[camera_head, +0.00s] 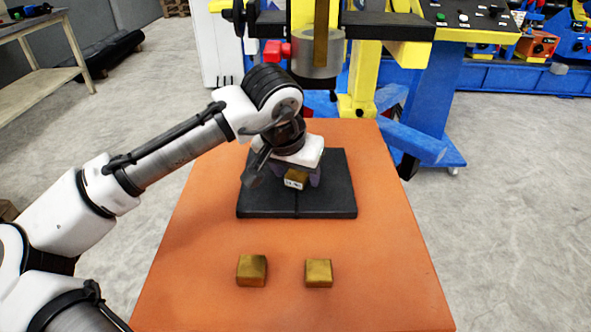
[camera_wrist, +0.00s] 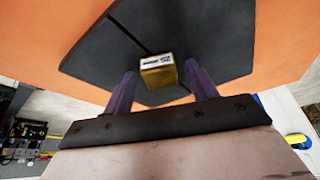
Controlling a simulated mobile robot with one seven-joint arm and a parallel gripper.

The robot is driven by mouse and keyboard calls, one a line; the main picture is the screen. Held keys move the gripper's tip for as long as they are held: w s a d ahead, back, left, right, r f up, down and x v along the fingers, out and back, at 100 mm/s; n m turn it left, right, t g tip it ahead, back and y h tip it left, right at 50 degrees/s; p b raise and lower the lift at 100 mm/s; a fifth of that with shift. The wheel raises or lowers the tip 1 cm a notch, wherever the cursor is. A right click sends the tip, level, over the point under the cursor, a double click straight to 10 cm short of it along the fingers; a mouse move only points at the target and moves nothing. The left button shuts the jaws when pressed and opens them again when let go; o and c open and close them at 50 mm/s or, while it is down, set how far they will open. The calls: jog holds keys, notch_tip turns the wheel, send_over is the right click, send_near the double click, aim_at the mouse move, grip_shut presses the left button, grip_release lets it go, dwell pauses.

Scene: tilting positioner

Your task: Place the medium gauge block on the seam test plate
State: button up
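The black seam test plate (camera_head: 262,203) lies on the orange table, with a seam line running across it; it also shows in the wrist view (camera_wrist: 105,45). A brass-coloured gauge block (camera_head: 296,179) with a white labelled face is over the plate near the seam. The wrist view shows this block (camera_wrist: 158,71) with dark print on its label. My gripper (camera_head: 295,176) is above the plate, its purple fingers apart on either side of the block. In the wrist view, gaps show between the fingers and the block, so my gripper (camera_wrist: 162,85) looks open.
Two more brass-coloured blocks, a left one (camera_head: 252,270) and a right one (camera_head: 318,272), sit apart on the front of the orange table (camera_head: 385,285). The table's sides are clear. A yellow and blue machine (camera_head: 360,75) stands behind the table.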

jog(key=shift+r, duration=0.3)
jog(key=v, duration=1.1)
jog(key=shift+r+p, duration=0.4)
jog(key=shift+s, duration=0.2)
